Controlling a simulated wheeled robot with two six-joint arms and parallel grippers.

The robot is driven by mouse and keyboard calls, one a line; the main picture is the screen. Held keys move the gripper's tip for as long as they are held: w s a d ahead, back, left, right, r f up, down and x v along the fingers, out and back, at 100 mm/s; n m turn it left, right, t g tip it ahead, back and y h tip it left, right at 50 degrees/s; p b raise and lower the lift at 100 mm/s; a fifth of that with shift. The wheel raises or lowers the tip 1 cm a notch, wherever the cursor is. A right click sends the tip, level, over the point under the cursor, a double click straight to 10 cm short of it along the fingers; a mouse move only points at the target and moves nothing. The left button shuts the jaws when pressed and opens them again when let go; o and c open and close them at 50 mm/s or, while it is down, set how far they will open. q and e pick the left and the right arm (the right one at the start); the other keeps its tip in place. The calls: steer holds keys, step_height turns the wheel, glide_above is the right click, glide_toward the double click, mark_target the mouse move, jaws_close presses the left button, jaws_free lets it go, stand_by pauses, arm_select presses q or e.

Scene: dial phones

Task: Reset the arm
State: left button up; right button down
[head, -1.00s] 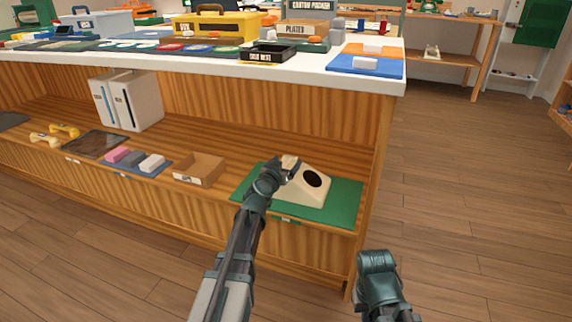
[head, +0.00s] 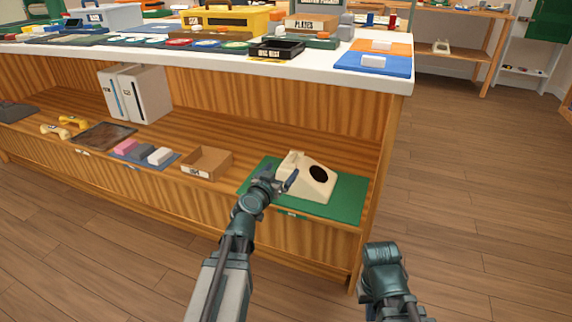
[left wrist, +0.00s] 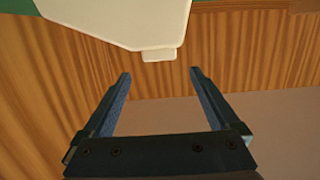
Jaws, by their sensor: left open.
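My left gripper (head: 282,180) is open and empty, just in front and to the left of a cream dial phone (head: 318,190). The phone sits on a green mat (head: 347,206) on the lower shelf and has a dark round dial face. In the left wrist view the open fingers (left wrist: 158,80) have nothing between them, and the pale phone body (left wrist: 115,18) lies beyond the tips, apart from them. My right arm shows at the bottom right of the head view; its fingers cannot be made out.
An open cardboard box (head: 207,163) stands left of the mat. Further left are small blocks on a blue mat (head: 168,162), a brown tray (head: 104,135) and yellow handsets (head: 72,122). The white countertop (head: 315,68) overhangs the shelf. The floor at right is clear.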

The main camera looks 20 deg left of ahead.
arm_select(q)
steer(key=shift+s+r, duration=0.1)
steer(key=shift+s, duration=0.6)
steer(key=s+d+m+g+h+p, duration=0.25)
steer(key=d+p, duration=0.25)
steer(key=d, duration=0.4)
steer(key=s+d+m+g+h+p, duration=0.25)
steer(key=d+g+p, duration=0.2)
steer(key=d, duration=0.45)
steer(key=s+d+g+y+p, duration=0.25)
steer(key=s+g+p, duration=0.2)
steer(key=s, duration=0.35)
steer(key=s+d+g+y+p, duration=0.25)
steer(key=s+g+p, duration=0.2)
steer(key=s, duration=0.45)
step_height(320, 180, up, 39)
steer(key=s+a+n+y+p, duration=0.1)
steer(key=s+p, duration=0.1)
steer(key=p, duration=3.7)
steer(key=shift+a+n+y, duration=0.3)
steer(key=shift+a+y, duration=0.05)
steer(key=shift+y, duration=0.05)
